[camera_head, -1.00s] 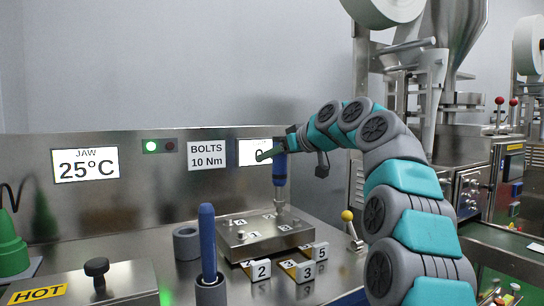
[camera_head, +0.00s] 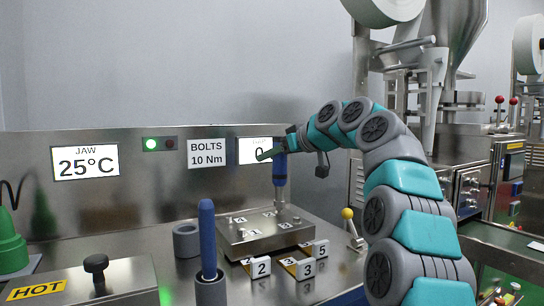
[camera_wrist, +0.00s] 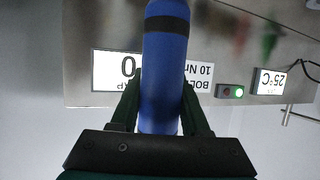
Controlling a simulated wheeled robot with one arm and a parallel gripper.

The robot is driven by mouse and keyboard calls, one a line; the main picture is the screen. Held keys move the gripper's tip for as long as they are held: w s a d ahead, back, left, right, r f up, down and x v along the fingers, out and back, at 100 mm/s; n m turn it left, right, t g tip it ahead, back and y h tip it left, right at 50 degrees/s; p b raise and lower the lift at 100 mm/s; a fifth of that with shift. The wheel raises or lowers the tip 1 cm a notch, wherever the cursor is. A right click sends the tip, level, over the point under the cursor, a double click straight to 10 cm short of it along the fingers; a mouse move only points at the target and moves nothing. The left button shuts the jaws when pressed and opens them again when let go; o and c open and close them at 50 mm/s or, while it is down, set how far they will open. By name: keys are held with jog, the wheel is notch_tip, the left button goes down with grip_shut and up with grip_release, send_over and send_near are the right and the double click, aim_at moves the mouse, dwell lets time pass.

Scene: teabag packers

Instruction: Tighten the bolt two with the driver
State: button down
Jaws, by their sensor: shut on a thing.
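My gripper (camera_head: 274,152) is shut on the blue driver (camera_head: 280,170), which stands upright. The driver's lower end is at the back right of the metal bolt plate (camera_head: 262,244), over or on a bolt there; the tip's contact is too small to tell. The plate carries small number labels, hard to read, so I cannot tell for certain which bolt is under the tip. In the wrist view the blue driver (camera_wrist: 164,60) sits between both fingers. A display (camera_head: 254,151) behind my gripper reads 0, partly covered.
A second blue-handled tool (camera_head: 207,235) stands in a holder at the front. Numbered blocks (camera_head: 306,269) lie before the plate. A grey ring (camera_head: 187,241) is left of it, a yellow-knobbed lever (camera_head: 348,215) right. A HOT block (camera_head: 125,282) is front left.

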jog(key=shift+f+b, duration=0.9)
jog(key=shift+f, duration=0.15)
dwell(1.8)
notch_tip(320, 180, up, 5)
jog(key=p, duration=0.4)
jog(key=shift+r, duration=0.15)
dwell(0.4)
